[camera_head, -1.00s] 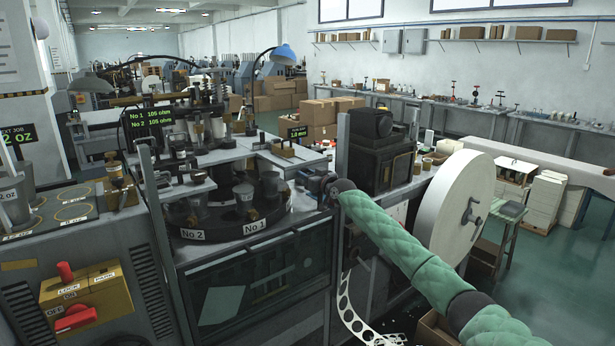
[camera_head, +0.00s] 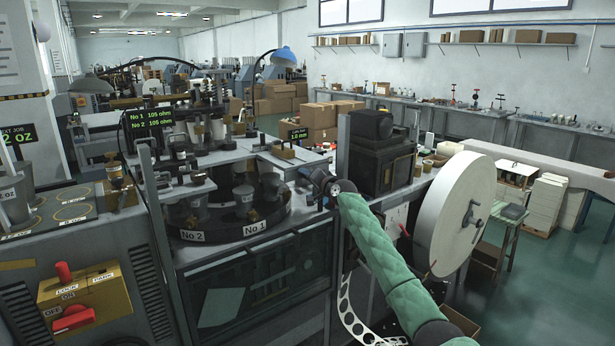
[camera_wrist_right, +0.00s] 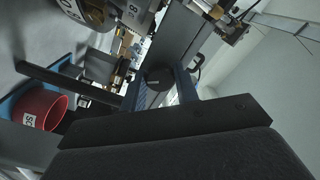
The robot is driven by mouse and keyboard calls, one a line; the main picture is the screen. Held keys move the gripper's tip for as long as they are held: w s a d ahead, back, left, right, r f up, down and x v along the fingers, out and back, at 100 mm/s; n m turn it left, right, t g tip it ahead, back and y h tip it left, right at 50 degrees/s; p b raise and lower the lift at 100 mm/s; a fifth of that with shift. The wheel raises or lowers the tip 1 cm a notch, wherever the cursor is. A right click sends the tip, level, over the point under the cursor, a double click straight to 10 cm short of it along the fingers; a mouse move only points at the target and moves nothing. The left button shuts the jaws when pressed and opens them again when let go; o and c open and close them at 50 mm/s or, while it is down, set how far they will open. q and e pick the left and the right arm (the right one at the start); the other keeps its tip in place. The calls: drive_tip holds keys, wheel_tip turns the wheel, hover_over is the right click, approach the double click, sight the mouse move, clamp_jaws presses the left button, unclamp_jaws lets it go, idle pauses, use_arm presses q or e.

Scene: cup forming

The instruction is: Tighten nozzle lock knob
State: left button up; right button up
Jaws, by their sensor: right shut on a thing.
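My right arm, in a green padded sleeve, comes in from the lower right in the head view. Its gripper (camera_head: 326,187) is at the right edge of the cup-forming machine, beside the upright post. In the right wrist view my right gripper (camera_wrist_right: 160,88) has its two bluish fingers on either side of a dark round knob (camera_wrist_right: 160,77), and it is shut on it. The knob cannot be made out in the head view, where the wrist hides it. My left gripper is not in view.
The turntable (camera_head: 222,229) with No 1 and No 2 labels is left of the gripper. A dark boxy unit (camera_head: 380,155) and a large white reel (camera_head: 455,213) stand to the right. A red bin (camera_wrist_right: 40,107) shows in the wrist view.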

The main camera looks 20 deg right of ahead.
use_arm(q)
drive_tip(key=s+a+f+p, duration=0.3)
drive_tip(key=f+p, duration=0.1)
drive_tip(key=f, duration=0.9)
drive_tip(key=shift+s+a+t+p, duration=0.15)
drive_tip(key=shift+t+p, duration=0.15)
use_arm(e)
drive_tip(key=shift+m, duration=4.9)
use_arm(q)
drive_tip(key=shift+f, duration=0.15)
use_arm(e)
drive_tip(key=o, duration=1)
drive_tip(key=shift+d, duration=0.1)
drive_tip(key=shift+c, duration=0.2)
use_arm(q)
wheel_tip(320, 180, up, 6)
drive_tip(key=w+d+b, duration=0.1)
drive_tip(key=b, duration=0.1)
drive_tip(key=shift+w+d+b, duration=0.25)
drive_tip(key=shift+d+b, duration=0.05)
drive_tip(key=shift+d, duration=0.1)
use_arm(e)
drive_tip(key=v, duration=0.7)
drive_tip(key=shift+s+d, duration=0.15)
drive_tip(key=shift+s, duration=0.2)
